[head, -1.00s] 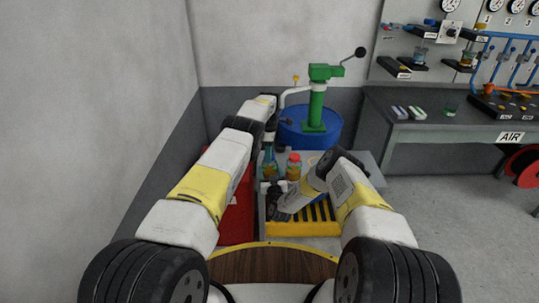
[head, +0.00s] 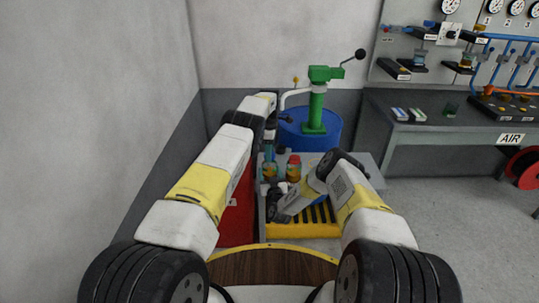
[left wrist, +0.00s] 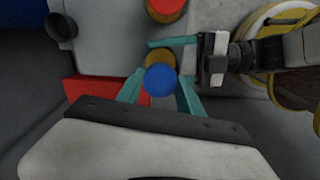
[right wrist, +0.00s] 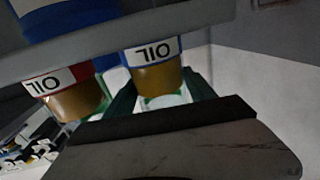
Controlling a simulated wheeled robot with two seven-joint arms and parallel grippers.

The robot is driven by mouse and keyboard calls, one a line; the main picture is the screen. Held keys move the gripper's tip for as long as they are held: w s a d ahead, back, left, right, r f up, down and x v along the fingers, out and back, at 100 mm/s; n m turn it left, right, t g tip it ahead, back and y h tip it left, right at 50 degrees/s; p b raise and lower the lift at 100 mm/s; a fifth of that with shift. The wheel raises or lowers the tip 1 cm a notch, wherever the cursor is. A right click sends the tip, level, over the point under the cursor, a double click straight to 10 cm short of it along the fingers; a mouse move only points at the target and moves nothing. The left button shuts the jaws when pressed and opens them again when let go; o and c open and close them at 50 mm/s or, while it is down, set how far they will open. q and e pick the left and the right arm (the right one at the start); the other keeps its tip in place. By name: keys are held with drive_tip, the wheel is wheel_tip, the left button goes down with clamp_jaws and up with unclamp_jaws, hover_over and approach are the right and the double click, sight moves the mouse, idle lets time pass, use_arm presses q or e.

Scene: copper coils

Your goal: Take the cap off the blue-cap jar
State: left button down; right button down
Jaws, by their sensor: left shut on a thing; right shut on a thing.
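The blue-cap jar (head: 269,171) is upright on the left of the grey bench in the head view. Its round blue cap (left wrist: 160,80) sits between the teal fingers of my left gripper (left wrist: 159,92), which is shut on it from above.
A red-cap jar (head: 293,168) stands close beside the blue-cap jar; its red-edged label shows in the right wrist view (right wrist: 45,82). Behind are a blue drum (head: 325,135) and green pump (head: 317,105). A red cabinet (head: 237,215) and yellow slotted tray (head: 300,230) are nearer.

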use_arm(q)
drive_tip(key=shift+r, duration=0.35)
drive_tip(key=shift+r, duration=1.9)
use_arm(e)
drive_tip(key=shift+c, duration=1.2)
unclamp_jaws()
